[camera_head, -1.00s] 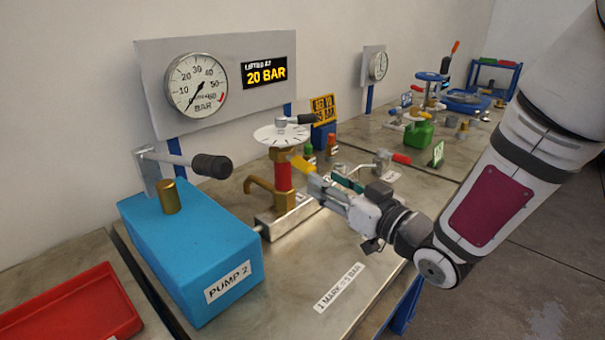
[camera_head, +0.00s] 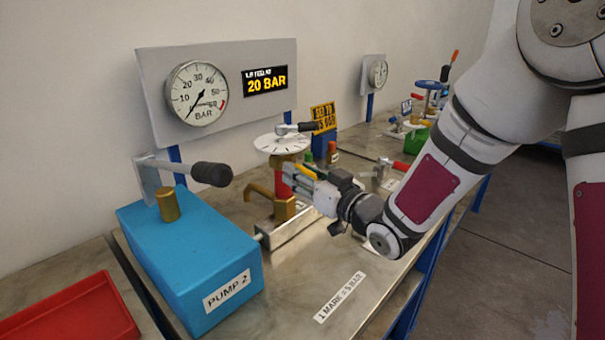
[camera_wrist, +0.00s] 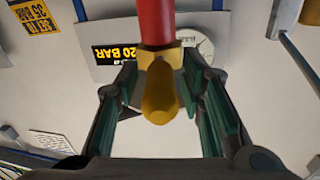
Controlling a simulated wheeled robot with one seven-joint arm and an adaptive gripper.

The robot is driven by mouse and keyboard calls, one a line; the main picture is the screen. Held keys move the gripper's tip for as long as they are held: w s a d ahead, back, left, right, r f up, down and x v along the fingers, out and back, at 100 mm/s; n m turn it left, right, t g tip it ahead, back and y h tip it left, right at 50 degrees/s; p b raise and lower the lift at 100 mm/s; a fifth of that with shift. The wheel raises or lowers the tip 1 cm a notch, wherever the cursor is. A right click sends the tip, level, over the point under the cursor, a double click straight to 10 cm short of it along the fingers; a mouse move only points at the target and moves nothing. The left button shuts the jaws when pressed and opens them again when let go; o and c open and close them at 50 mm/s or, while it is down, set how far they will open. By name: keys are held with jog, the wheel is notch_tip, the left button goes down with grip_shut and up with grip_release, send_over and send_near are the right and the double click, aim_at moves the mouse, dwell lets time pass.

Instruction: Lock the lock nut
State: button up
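The relief valve stands on a steel block, with a red body (camera_head: 283,186), a brass lower part and a white marked dial (camera_head: 281,143) under a black-knobbed handle. A brass collar with a yellow lever (camera_head: 305,171), which looks like the lock nut, sits on the red body. In the wrist view the red body (camera_wrist: 155,20) is at the top, and the yellow lever (camera_wrist: 160,95) points toward the camera. My gripper (camera_wrist: 162,92) is open, with one green-padded finger on each side of the lever and visible gaps. In the head view my gripper (camera_head: 292,175) partly covers the valve.
Blue pump box (camera_head: 195,260) with a black-gripped handle (camera_head: 210,174) stands left of the valve. A gauge panel (camera_head: 230,82) reads 20 BAR on its display. A red tray (camera_head: 75,312) is at lower left.

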grip_shut()
